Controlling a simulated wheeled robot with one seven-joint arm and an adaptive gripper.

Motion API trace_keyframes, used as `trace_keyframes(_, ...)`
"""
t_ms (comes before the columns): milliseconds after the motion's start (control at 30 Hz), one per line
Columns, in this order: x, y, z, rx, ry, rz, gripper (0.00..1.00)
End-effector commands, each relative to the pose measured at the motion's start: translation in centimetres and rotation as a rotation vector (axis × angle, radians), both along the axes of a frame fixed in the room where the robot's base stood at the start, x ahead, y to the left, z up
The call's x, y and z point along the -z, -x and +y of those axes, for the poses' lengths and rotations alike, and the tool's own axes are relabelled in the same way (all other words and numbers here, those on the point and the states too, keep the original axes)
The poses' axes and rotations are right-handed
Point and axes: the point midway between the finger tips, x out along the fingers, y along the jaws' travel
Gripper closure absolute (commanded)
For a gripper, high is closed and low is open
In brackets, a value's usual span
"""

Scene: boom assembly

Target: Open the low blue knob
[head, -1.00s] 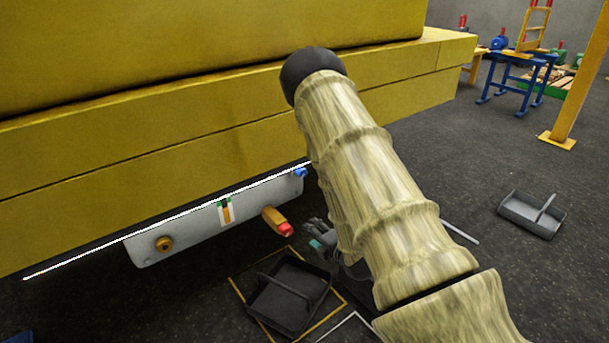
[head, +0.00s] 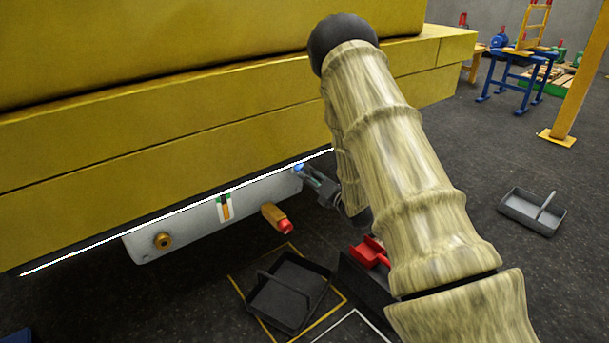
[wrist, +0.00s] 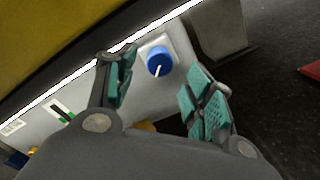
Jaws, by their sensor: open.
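The low blue knob (wrist: 159,62) is round with a white pointer line and sits on the right end of the grey panel (wrist: 140,95) under the yellow boom. In the head view the blue knob (head: 298,168) is small and close to the fingers of my gripper (head: 318,183). In the wrist view my gripper (wrist: 158,92) is open, with teal pads to the left and right. The knob lies ahead of the gap between them, and I see no contact. The pointer line slants down and slightly left.
The yellow boom (head: 200,140) overhangs the panel, with a bright strip along its lower edge. A brown fitting with a red tip (head: 278,219) and a brass knob (head: 163,241) stick out of the panel. A dark tray (head: 288,292) lies on the floor below.

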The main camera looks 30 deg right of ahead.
Motion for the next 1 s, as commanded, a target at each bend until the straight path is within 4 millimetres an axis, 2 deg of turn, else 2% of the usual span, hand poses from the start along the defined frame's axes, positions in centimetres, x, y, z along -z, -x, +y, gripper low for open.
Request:
trace_keyframes(100,0.1,-1.8,0.1,0.000,-0.001,-0.001,0.47)
trace_keyframes(300,0.1,-3.6,0.2,-0.001,-0.001,-0.001,0.47)
trace_keyframes(700,0.0,-4.1,0.2,0.000,-0.001,0.001,0.47)
trace_keyframes(933,0.0,-4.1,0.2,0.001,-0.001,0.001,0.89)
trace_keyframes(967,0.0,-4.1,0.2,0.001,-0.001,0.001,0.94)
trace_keyframes(1000,0.0,-4.1,0.2,0.001,-0.001,0.001,0.94)
